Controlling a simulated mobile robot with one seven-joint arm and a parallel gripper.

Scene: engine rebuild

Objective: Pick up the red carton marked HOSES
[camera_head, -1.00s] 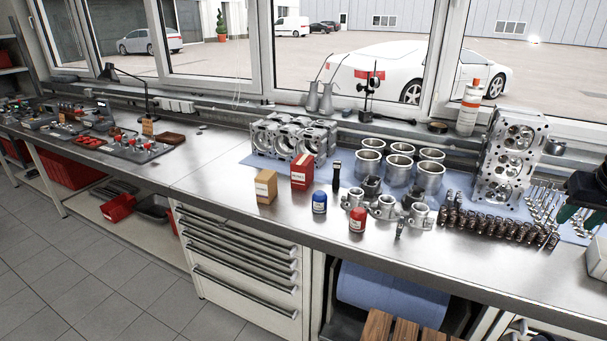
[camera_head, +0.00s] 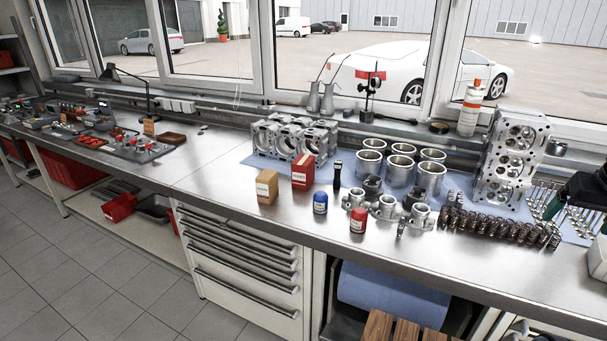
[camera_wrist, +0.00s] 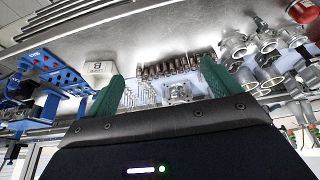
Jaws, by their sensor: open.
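The red carton (camera_head: 303,172) stands upright on the steel workbench. It has a white label, too small to read with certainty. It stands just right of a tan carton (camera_head: 266,186) and in front of the engine block. My gripper is at the right edge of the head view, mostly cut off, far to the right of the red carton. In the wrist view my gripper (camera_wrist: 157,94) shows two green fingers spread apart with nothing between them. The red carton is not seen in the wrist view.
A blue can (camera_head: 320,203) and a red can (camera_head: 358,220) stand near the bench front. A black upright tool (camera_head: 337,174) stands right of the red carton. Cylinder liners (camera_head: 400,170), springs and a cylinder head (camera_head: 508,160) crowd the right. The bench left of the tan carton (camera_head: 205,165) is clear.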

